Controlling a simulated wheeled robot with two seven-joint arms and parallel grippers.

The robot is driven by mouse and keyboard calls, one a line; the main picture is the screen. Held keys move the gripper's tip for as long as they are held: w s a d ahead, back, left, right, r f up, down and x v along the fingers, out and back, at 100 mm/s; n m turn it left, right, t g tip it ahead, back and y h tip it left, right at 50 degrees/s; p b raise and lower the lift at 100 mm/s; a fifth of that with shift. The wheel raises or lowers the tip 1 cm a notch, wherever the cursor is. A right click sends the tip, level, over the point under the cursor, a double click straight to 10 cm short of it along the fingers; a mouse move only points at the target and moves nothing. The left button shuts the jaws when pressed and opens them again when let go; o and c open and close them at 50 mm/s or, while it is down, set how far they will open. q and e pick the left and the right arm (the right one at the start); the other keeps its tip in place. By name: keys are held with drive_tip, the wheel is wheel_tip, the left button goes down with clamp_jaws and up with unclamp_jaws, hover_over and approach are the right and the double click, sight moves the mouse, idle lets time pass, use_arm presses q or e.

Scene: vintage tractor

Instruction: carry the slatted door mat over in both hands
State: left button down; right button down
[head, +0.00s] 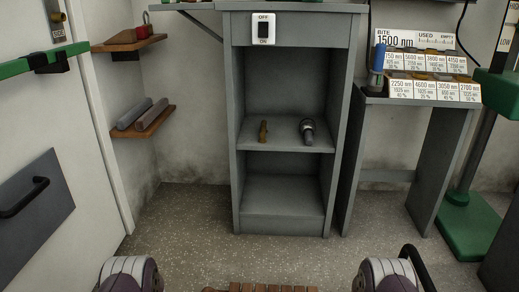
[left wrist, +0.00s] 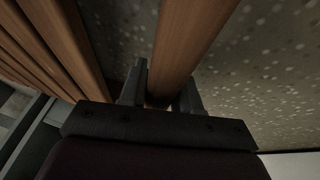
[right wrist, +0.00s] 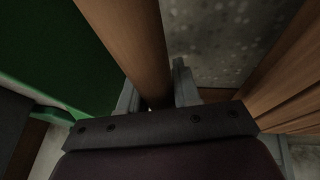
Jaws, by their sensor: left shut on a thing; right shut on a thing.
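The slatted door mat (head: 262,287) is brown wood, and only a strip of it shows at the bottom edge of the head view, between my two arms. In the left wrist view my left gripper (left wrist: 160,92) is shut on an end slat of the mat (left wrist: 190,40), with more slats to the left. In the right wrist view my right gripper (right wrist: 157,90) is shut on another slat of the mat (right wrist: 130,40), with more slats at the right. Both grippers' fingers are below the head view. Most of the mat is hidden there.
A grey open cabinet (head: 234,150) stands ahead, with small items on its shelf. A grey side table (head: 432,104) with labelled boxes is to its right, near a green stand (head: 470,230). A white door (head: 95,150) is at the left. Speckled floor (head: 180,215) before the cabinet is clear.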

use_arm(q)
drive_tip(key=c, duration=1)
unclamp_jaws()
use_arm(e)
drive_tip(key=c, duration=1)
unclamp_jaws()
use_arm(q)
drive_tip(key=shift+o, duration=0.2)
use_arm(e)
drive_tip(key=shift+o, duration=0.2)
use_arm(q)
drive_tip(key=o, duration=0.6)
drive_tip(key=shift+c, duration=0.2)
use_arm(e)
drive_tip(key=o, duration=0.6)
drive_tip(key=shift+c, duration=0.2)
use_arm(q)
drive_tip(key=o, duration=0.4)
use_arm(e)
drive_tip(key=o, duration=0.4)
